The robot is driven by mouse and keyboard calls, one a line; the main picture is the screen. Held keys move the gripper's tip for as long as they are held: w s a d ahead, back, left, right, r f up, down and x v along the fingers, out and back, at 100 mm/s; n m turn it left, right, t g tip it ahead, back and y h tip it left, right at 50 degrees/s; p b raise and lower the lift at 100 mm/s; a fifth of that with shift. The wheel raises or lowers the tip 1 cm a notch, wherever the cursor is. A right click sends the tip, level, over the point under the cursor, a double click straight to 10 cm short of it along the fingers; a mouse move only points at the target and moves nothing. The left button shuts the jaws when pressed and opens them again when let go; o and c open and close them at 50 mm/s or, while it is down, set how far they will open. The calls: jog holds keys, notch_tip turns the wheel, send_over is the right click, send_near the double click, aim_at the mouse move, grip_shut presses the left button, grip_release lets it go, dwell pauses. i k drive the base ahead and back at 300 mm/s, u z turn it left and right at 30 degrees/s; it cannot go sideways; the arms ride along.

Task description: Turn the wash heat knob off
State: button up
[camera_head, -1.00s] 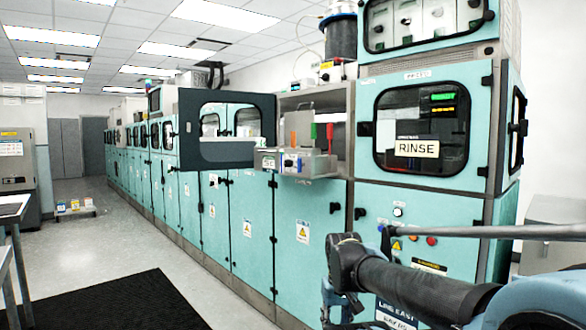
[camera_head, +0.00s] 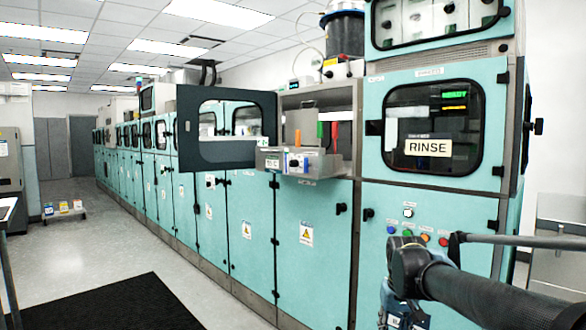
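A grey tray-like control unit (camera_head: 318,166) juts out of an open bay in the teal machine row, right of centre. Its front carries a small label, a white panel and dark and blue knob-like controls (camera_head: 294,163). They are too small to read, so I cannot tell which is the wash heat knob or how it is set. My black and blue arm (camera_head: 468,290) reaches in from the lower right, in front of the RINSE cabinet. It bends downward at its dark joint and leaves the bottom edge. My gripper is not visible.
An open dark-framed door (camera_head: 222,154) with a window stands left of the bay. The RINSE cabinet (camera_head: 432,120) has a row of coloured buttons (camera_head: 406,233) close to my arm.

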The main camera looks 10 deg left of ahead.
aim_at(294, 163)
jog(key=k, duration=1)
jog(key=u, duration=0.5)
jog(key=i, duration=1)
